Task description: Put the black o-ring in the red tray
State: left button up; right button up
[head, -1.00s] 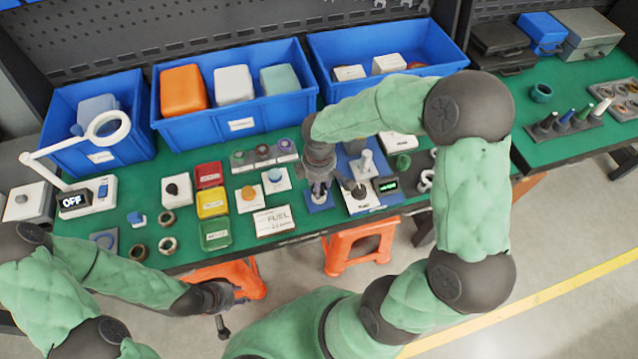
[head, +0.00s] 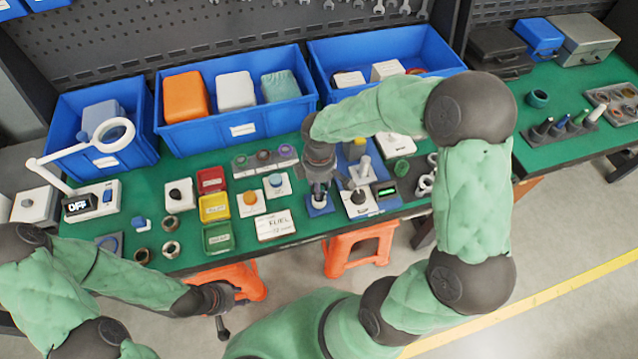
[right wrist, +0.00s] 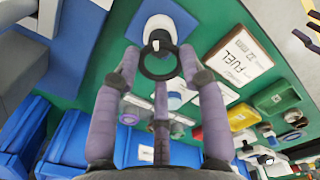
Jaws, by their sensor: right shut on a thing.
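The black o-ring (right wrist: 158,65) is held at the fingertips of my right gripper (right wrist: 157,66) in the right wrist view. It overlaps the tip of a white post (right wrist: 159,37) on a blue-and-white stand; I cannot tell whether it is fully clear of it. In the head view my right gripper (head: 320,190) points down over a blue stand (head: 319,209); the o-ring is too small to make out. The red tray (head: 210,181) stands to its left, behind a yellow and a green tray. My left gripper (head: 221,310) is low at the front edge; its opening is unclear.
A yellow tray (head: 214,207), a green tray (head: 217,237) and a FUEL card (head: 275,224) lie left of my right gripper. Small white stands (head: 276,184) sit between it and the red tray. Blue bins (head: 240,127) line the back. Orange stools (head: 361,247) stand below the front edge.

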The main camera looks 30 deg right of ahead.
dwell(0.6)
jog(key=shift+w+a+f+m, duration=0.35)
jog(key=shift+w+a+m, duration=0.7)
jog(key=shift+m, duration=0.75)
jog(key=shift+w+a+f+m, duration=0.3)
jog(key=shift+w+a+m, duration=0.7)
jog(key=shift+m, duration=0.8)
jog(key=shift+w+a+f+m, duration=0.35)
jog(key=shift+w+a+m, duration=0.65)
jog(key=shift+m, duration=0.8)
